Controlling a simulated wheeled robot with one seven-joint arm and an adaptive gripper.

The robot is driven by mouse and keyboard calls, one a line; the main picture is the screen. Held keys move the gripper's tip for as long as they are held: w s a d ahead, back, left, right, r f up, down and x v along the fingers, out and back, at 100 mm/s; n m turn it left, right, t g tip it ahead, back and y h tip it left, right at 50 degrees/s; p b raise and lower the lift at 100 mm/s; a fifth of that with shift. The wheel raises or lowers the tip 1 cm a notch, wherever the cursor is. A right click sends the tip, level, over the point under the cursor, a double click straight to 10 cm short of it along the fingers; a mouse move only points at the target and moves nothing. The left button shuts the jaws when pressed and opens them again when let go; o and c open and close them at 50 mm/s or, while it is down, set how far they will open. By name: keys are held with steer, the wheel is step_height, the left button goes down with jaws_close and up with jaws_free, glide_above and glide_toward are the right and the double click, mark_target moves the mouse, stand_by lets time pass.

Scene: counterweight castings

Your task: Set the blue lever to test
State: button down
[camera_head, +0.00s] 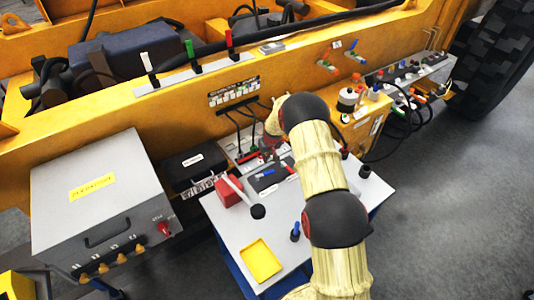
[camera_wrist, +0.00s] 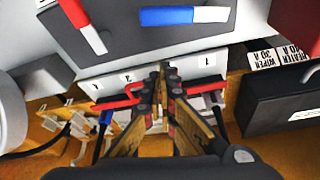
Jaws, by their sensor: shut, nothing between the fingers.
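A blue and white bar (camera_wrist: 166,16) lies across a dark grey panel (camera_wrist: 150,42) at the top of the wrist view. The panel's blue piece also shows in the head view (camera_head: 265,173), on the white table. I cannot tell whether this is the lever, and I can read no test mark. Another small blue handle (camera_head: 357,54) sits on the yellow beam, far right of my gripper. My gripper (camera_wrist: 164,72) is shut and empty, its tips over a white numbered strip below the panel and apart from the blue bar. In the head view my arm partly hides it.
A red and white bar (camera_wrist: 84,27) lies on the same panel. Red clips (camera_wrist: 120,101) with cables flank my fingers. A black case (camera_wrist: 285,105) stands at right. On the table are a red block (camera_head: 228,191) and yellow tray (camera_head: 261,261). A grey cabinet (camera_head: 105,200) stands left.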

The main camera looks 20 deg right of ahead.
mark_target(265, 174)
steer(key=shift+s+f+p, duration=0.25)
steer(key=shift+s+f, duration=0.05)
steer(key=shift+s, duration=0.65)
steer(key=shift+s+f+p, duration=0.25)
steer(key=shift+s, duration=0.65)
